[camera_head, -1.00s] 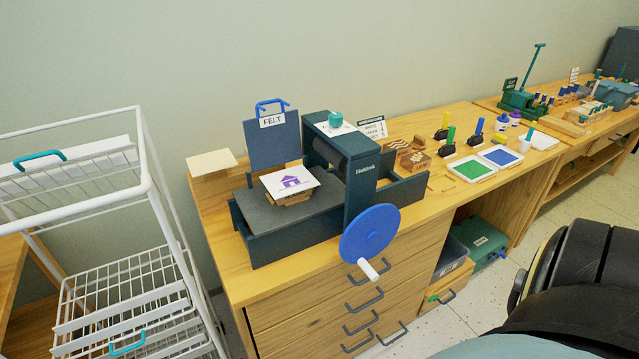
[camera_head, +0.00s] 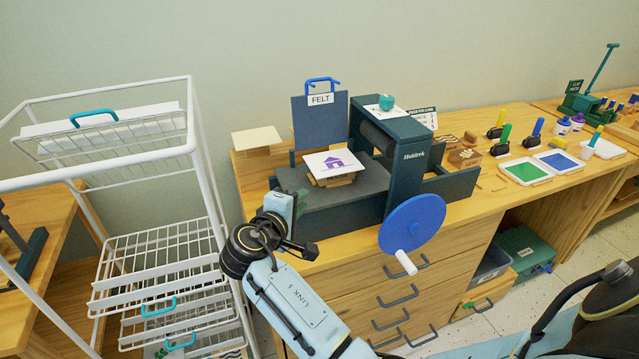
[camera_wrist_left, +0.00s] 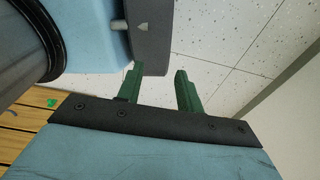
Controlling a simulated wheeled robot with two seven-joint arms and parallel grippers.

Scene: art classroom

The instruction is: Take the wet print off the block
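The print (camera_head: 320,159), white paper with a purple house, lies on a wooden block (camera_head: 340,181) on the grey bed (camera_head: 368,182) of the dark green press. The paper covers most of the block. My right gripper (camera_head: 301,197) is at the front left edge of the press bed, to the lower left of the print and apart from it. Its fingers are small and partly hidden, so I cannot tell their opening. My left gripper (camera_wrist_left: 160,90) shows in the left wrist view, with two green fingers apart and only floor tiles between them.
A white wire drying rack (camera_head: 205,170) with teal handles stands left of the wooden cabinet. The raised felt board (camera_head: 321,125) is behind the print. The press frame and its blue crank wheel (camera_head: 412,222) stand to the right. A pale stack (camera_head: 257,137) sits at the back left.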

